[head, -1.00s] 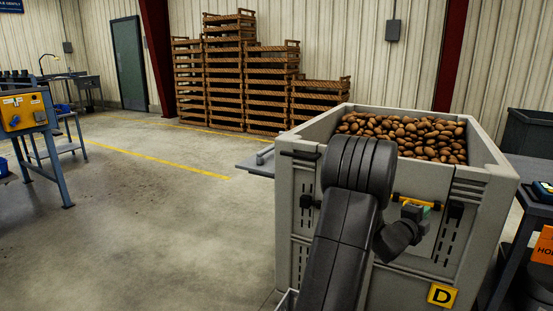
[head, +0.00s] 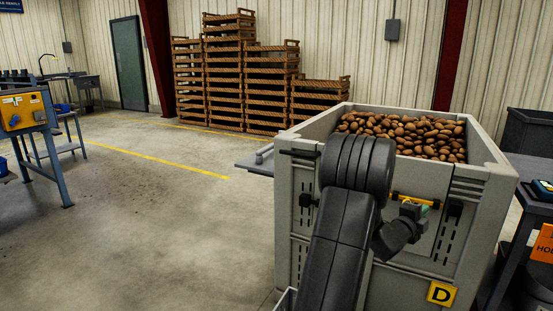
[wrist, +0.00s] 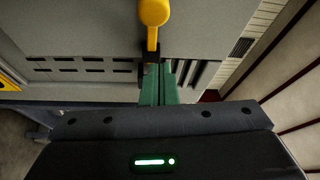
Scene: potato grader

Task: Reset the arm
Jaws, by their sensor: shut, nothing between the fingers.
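My gripper (wrist: 160,88) shows two green fingers pressed together with nothing between them. In the head view my gripper (head: 424,210) is partly hidden by my dark wrist, in front of the grey bin (head: 470,225). A yellow handle (head: 413,198) on a door panel in the bin's front is just above the fingers. In the wrist view the yellow handle (wrist: 153,12) points up from a black mount (wrist: 150,72) right beside the fingertips. I cannot tell whether they touch. My arm is bent in front of the bin.
Potatoes (head: 405,134) fill the bin, which has a yellow D plate (head: 441,294). A side table (head: 540,200) stands close on the right. Wooden crates (head: 247,75) are stacked at the back wall. The floor (head: 150,220) on the left is open.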

